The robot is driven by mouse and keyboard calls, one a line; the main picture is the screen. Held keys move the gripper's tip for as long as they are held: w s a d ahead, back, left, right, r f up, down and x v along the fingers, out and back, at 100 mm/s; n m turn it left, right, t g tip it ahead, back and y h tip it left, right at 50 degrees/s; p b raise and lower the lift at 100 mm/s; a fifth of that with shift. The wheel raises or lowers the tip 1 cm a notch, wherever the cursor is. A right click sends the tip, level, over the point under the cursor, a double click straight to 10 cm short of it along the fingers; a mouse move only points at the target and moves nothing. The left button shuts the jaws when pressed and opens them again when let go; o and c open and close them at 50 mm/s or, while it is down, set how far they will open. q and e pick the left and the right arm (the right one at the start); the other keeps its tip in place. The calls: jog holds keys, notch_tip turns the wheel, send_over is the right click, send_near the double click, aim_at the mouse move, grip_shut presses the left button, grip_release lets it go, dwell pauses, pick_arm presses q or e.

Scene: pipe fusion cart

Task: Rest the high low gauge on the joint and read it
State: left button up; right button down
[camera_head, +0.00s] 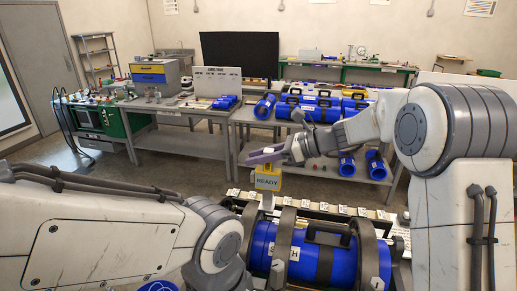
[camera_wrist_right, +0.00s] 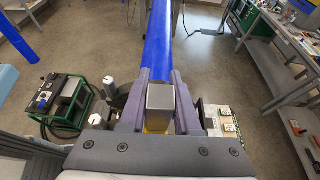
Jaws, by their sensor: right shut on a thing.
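The high low gauge is a yellow block with a READY label (camera_head: 267,182) and a grey stem below it. My right gripper (camera_head: 266,157) is shut on its top; in the right wrist view a grey metal block (camera_wrist_right: 160,98) sits between the two purple-grey fingers. The gauge is upright above the left part of the blue pipe (camera_head: 262,245), which lies in dark ring clamps (camera_head: 284,240) on the cart. I cannot tell whether the stem touches the pipe; the joint is not clearly visible. My left arm reaches in from the left, but its gripper is out of sight.
A row of small labelled cards (camera_head: 325,208) runs behind the clamps. Blue pipes lie on the grey bench (camera_head: 247,116) behind. A green machine (camera_wrist_right: 72,103) stands on the floor at left in the wrist view. Open floor lies between cart and benches.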

aim_at(258, 168)
jog(key=shift+d+r, duration=0.1)
dwell(0.3)
jog(key=shift+f+b, duration=1.1)
jog(key=shift+f, duration=0.5)
jog(key=shift+f+b, duration=1.95)
jog(key=shift+f, duration=0.9)
jog(key=shift+f+b, duration=0.45)
jog(key=shift+f, duration=0.15)
jog(key=shift+s+f, duration=0.15)
jog(key=shift+f, duration=0.25)
dwell(0.4)
